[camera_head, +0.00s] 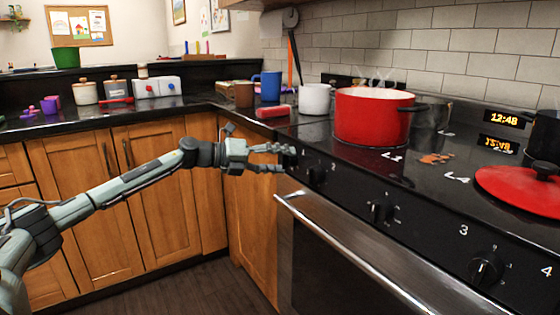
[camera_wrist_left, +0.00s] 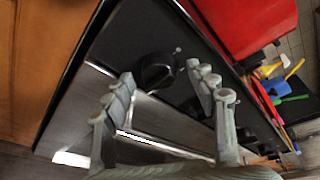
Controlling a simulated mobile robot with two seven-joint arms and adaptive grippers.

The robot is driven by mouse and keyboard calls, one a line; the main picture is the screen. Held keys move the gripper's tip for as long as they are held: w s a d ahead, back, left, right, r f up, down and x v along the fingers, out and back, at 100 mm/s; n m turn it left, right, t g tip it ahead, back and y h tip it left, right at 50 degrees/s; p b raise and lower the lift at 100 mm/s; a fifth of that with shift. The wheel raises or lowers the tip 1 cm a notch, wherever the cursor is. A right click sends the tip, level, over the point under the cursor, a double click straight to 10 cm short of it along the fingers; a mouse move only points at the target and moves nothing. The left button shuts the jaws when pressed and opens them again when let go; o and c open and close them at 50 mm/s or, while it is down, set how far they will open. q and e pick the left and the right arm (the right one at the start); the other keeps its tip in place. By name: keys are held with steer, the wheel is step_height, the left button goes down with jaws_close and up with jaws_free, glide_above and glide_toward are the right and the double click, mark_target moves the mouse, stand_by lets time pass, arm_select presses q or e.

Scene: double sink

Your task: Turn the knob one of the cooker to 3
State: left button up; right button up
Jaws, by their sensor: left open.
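The cooker's black front panel (camera_head: 420,238) carries a row of black knobs. My left gripper (camera_head: 284,159) is at the panel's far left end, in front of the leftmost knob, which its fingers partly cover in the head view. In the left wrist view this round black knob (camera_wrist_left: 156,71) lies between the spread fingertips of my left gripper (camera_wrist_left: 160,76). The gripper is open, and I cannot tell whether a finger touches the knob. Another knob (camera_head: 317,175) is just to the right. The knob's setting is not readable. My right gripper is out of view.
A red pot (camera_head: 372,118) and a red lid (camera_head: 520,190) are on the cooktop. The oven handle (camera_head: 345,250) juts out below the panel. Wooden cabinets (camera_head: 165,185) lie to the left.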

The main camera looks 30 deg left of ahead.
arm_select(q)
steer(key=shift+a, duration=0.1)
steer(key=v, duration=0.7)
steer(key=shift+s, duration=0.2)
stand_by(0.5)
